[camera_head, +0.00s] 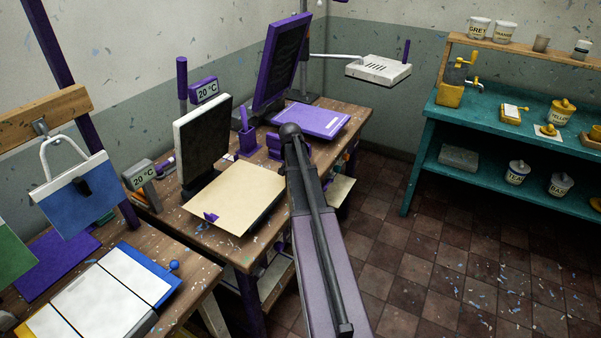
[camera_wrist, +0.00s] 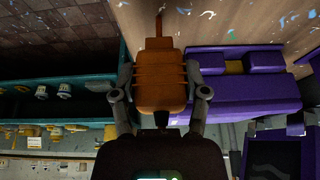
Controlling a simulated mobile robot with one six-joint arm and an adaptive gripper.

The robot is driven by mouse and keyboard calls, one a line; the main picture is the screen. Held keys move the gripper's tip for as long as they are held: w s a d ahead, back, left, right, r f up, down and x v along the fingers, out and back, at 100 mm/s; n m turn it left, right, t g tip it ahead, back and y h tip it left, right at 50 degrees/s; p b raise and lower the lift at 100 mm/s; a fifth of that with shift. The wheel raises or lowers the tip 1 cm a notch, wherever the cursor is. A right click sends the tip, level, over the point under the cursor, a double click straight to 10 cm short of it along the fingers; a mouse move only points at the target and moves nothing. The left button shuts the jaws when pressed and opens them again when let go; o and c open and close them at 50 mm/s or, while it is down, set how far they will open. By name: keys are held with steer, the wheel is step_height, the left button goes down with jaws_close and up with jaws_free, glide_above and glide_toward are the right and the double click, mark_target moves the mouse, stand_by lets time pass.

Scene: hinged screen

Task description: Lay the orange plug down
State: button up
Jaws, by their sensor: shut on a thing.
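The orange plug (camera_wrist: 160,88) fills the middle of the wrist view. It has a ribbed, blocky body, and a thinner orange part points toward the top of the picture. My gripper (camera_wrist: 161,72) is shut on the plug, with one grey finger against each side. In the head view my arm reaches over the wooden desk (camera_head: 232,240) and hides both gripper and plug. A purple block-like holder with a yellow patch (camera_wrist: 240,75) is close beside the plug in the wrist view. I cannot tell whether the plug touches any surface.
A dark screen (camera_head: 203,140) and a taller purple-framed screen (camera_head: 281,62) stand on the desk. A cream sheet (camera_head: 236,196) lies in front, a purple-white pad (camera_head: 311,120) behind. A teal shelf (camera_head: 470,148) with jars stands right. Open tiled floor lies between.

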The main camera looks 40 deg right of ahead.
steer(key=shift+w+d+f+b, duration=0.15)
steer(key=shift+w+f+b, duration=0.15)
steer(key=shift+f, duration=0.05)
steer(key=shift+f+b, duration=1.45)
steer(key=shift+f, duration=0.15)
steer(key=o, duration=1.1)
steer(key=shift+o, duration=0.2)
steer(key=shift+r, duration=0.2)
steer(key=p+v, duration=1.1)
steer(key=v, duration=0.1)
steer(key=shift+s, duration=0.1)
